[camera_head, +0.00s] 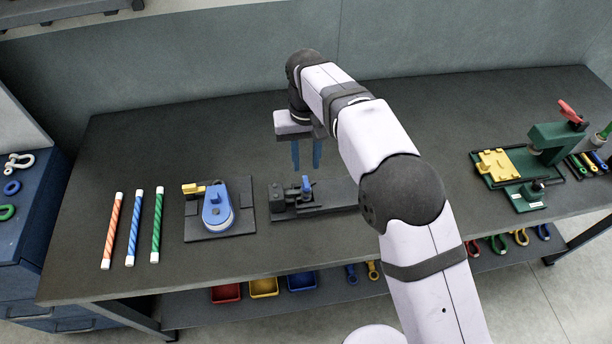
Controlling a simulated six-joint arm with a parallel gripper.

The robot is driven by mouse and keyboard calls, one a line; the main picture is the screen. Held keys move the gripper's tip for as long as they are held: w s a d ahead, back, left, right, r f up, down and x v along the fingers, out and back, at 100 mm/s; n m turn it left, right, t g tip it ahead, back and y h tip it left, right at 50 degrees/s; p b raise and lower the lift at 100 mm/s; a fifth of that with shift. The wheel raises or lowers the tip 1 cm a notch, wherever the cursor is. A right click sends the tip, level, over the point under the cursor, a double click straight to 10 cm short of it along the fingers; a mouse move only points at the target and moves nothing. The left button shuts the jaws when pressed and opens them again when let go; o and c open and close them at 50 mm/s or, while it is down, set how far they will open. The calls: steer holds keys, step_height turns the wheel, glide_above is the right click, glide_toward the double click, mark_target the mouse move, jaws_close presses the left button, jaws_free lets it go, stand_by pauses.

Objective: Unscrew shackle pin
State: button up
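My gripper (306,155) is above the middle of the bench, with its two blue fingers pointing down. The fingers are apart and nothing shows between them. Beneath the fingertips is a dark clamp-like fixture (285,202) on a dark base. A small blue upright piece (306,185) stands at this fixture, just below the gripper and apart from it. It may be the shackle pin, but it is too small to tell. A light-coloured shackle (18,163) lies on the blue cabinet at the far left.
Left of the fixture is a plate with a blue rounded device (218,208) and yellow lever (193,189). Three striped rods (134,228) lie further left. A green press (555,145) with a yellow block (495,163) stands at right. Coloured bins (264,287) sit below the bench.

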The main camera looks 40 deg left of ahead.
mark_target(306, 182)
steer(key=shift+f+p, duration=1.55)
steer(key=shift+f, duration=2.1)
steer(key=shift+c, duration=0.3)
jaws_close()
